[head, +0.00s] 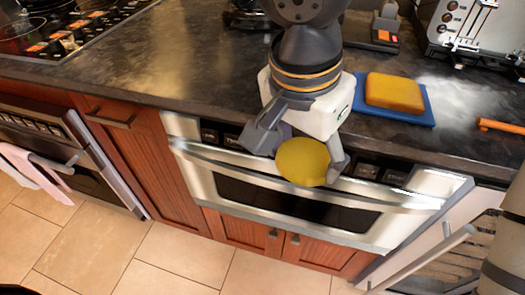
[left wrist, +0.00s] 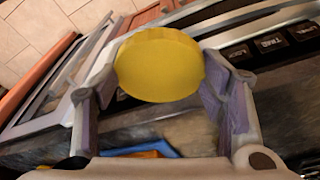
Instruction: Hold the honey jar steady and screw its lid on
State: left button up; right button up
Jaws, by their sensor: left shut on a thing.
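A round yellow lid (head: 303,161) is between the two fingers of my left gripper (head: 302,158). The gripper is shut on it, in front of the counter edge and over the microwave drawer in the picture. In the left wrist view the lid (left wrist: 160,65) shows as a thick disc with a finely ridged rim, between the fingertips (left wrist: 160,85). I see no honey jar in either view. My right gripper is not in view.
A yellow block (head: 394,92) lies on a blue board (head: 385,113) on the dark counter (head: 180,45). A toaster (head: 475,30) stands at the back right, and a stove top (head: 70,25) is at the left. The microwave drawer (head: 320,207) is below the counter.

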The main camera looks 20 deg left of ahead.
pick_arm(q)
jog(key=shift+n+t, duration=0.3)
jog(key=shift+n, duration=0.3)
jog(key=w+r, duration=0.2)
jog(key=w, duration=0.1)
jog(key=w+r, duration=0.2)
jog(key=w, duration=0.2)
jog(key=w+r, duration=0.3)
jog(key=w, duration=0.1)
jog(key=shift+d, duration=0.2)
jog(key=w+a+r, duration=0.5)
jog(key=w+r, duration=0.5)
jog(key=w, duration=0.1)
jog(key=shift+w+a+t, duration=0.3)
jog(key=shift+w+t, duration=0.1)
jog(key=shift+r, duration=0.1)
jog(key=shift+f, duration=2)
